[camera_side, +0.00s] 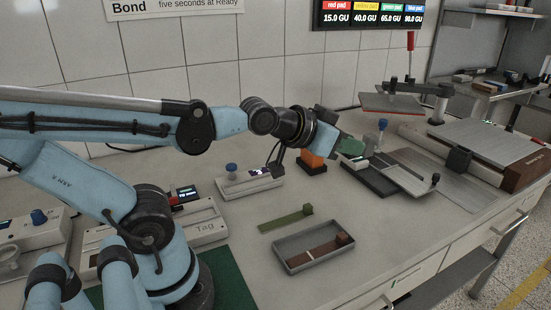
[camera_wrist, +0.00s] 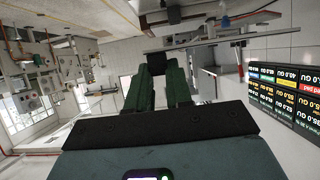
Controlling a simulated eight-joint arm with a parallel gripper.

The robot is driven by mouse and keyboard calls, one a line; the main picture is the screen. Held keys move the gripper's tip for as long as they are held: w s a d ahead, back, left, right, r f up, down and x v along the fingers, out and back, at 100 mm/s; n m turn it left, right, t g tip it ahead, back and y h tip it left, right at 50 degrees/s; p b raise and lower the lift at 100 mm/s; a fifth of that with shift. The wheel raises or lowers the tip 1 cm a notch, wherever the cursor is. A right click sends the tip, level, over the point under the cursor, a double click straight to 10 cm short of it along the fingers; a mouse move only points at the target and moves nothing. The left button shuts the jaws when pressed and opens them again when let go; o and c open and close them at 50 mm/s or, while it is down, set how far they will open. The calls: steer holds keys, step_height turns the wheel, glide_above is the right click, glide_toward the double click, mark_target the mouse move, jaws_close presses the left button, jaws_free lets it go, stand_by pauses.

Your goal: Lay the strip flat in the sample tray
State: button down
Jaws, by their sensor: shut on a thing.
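My gripper (camera_side: 351,147) is out past the orange block, away from the sample tray. In the wrist view its green fingers (camera_wrist: 164,78) are shut on a dark block (camera_wrist: 163,62); I cannot tell whether a strip hangs from it. The grey sample tray (camera_side: 284,262) lies on the bench at front centre. A brown strip (camera_side: 318,249) with a brown end block lies inside it. A flat green strip (camera_side: 284,219) with a green end block lies on the bench just behind the tray, apart from it.
White devices (camera_side: 250,183) stand left. Bench right of the sample tray is clear.

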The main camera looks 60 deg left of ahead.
steer(key=s+a+f+n+g+y, duration=0.1)
steer(key=a+f+n+g+y, duration=0.8)
steer(key=n, duration=0.9)
steer(key=shift+s+a+f+g+y, duration=0.2)
steer(key=shift+s+a+g+y, duration=0.15)
steer(key=shift+a+g+y, duration=1.85)
steer(key=shift+a+t+h, duration=0.25)
steer(key=shift+t+h, duration=0.05)
steer(key=x, duration=0.4)
steer(key=s+x, duration=0.1)
steer(key=x, duration=0.4)
steer(key=f+x, duration=0.1)
steer(key=x, duration=0.3)
steer(key=shift+s+f, duration=0.15)
steer(key=shift+f, duration=1.8)
steer(key=c, duration=1)
jaws_free()
steer(key=shift+d, duration=0.1)
steer(key=shift+c, duration=0.2)
